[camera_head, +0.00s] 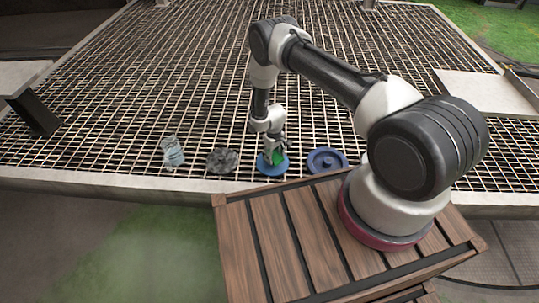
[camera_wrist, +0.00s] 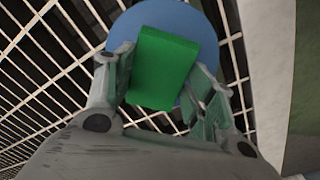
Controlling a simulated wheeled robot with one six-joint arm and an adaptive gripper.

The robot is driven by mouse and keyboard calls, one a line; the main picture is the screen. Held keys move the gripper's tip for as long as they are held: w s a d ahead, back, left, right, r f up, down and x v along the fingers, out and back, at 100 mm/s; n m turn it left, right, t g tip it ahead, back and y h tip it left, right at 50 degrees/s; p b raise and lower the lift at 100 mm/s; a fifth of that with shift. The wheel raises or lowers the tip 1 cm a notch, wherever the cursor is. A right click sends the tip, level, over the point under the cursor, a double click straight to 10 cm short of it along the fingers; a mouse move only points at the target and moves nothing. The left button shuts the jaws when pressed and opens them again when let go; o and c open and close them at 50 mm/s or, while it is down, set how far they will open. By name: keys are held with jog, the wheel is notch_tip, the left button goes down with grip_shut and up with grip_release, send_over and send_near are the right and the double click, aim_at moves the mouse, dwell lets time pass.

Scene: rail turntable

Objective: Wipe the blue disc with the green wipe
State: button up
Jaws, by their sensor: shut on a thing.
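The blue disc (camera_head: 265,168) lies flat on the metal grating near its front edge. It also shows in the wrist view (camera_wrist: 200,30), partly covered by the green wipe. The green wipe (camera_wrist: 163,68) is a bright green block between the fingers of my gripper (camera_wrist: 160,85). In the head view the wipe (camera_head: 279,157) shows as a small green patch over the disc. My gripper (camera_head: 273,151) is shut on the wipe and points down above the disc. I cannot tell whether the wipe touches the disc.
A darker blue ribbed wheel-like disc (camera_head: 327,160) lies just right. A grey rocky lump (camera_head: 222,161) and a clear bluish bottle (camera_head: 172,152) are to the left. The grating (camera_head: 170,75) behind is mostly clear. A pale ledge (camera_head: 110,180) runs along the front.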

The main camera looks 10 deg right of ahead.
jog(key=shift+s+d, duration=0.25)
jog(key=shift+d, duration=0.7)
jog(key=shift+w+a, duration=0.2)
jog(key=shift+a, duration=0.6)
jog(key=shift+w+a, duration=0.25)
jog(key=shift+a, duration=0.55)
jog(key=shift+w+a, duration=0.2)
jog(key=shift+a, duration=0.6)
jog(key=shift+r, duration=4.05)
